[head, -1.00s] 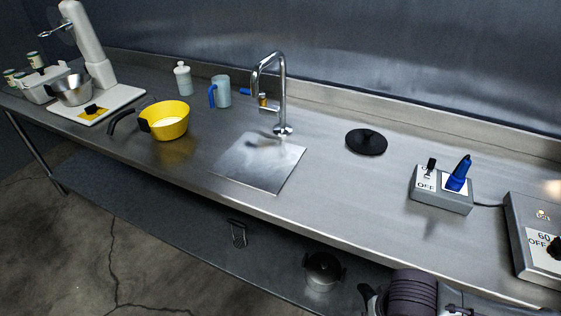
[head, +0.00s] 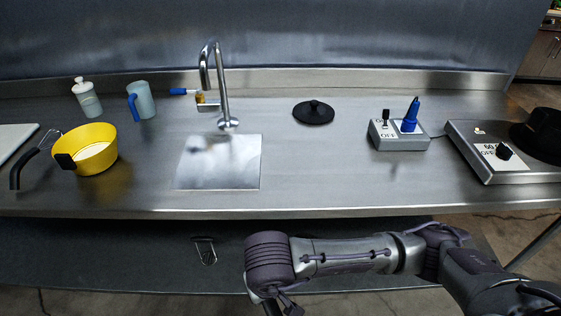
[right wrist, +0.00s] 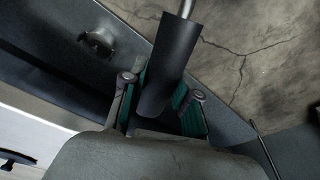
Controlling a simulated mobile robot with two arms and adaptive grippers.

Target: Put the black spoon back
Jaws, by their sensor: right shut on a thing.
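In the right wrist view my right gripper (right wrist: 160,100) is shut on the black handle (right wrist: 168,65) of what looks like the black spoon. A metal shaft (right wrist: 187,8) continues from the handle past the top of the picture. The spoon's head is out of view. In the head view my right arm reaches in from the right, and its wrist is at the bottom middle, in front of the counter. The gripper itself is cut off by the bottom edge there. My left gripper is not in view.
The steel counter (head: 320,185) holds a yellow pan (head: 97,158), a white-lidded jar (head: 88,100), a blue-handled mug (head: 143,102), a faucet (head: 223,95), a black lid (head: 313,112), a switch box (head: 405,143) and a griddle control box (head: 495,165). The counter's middle front is clear.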

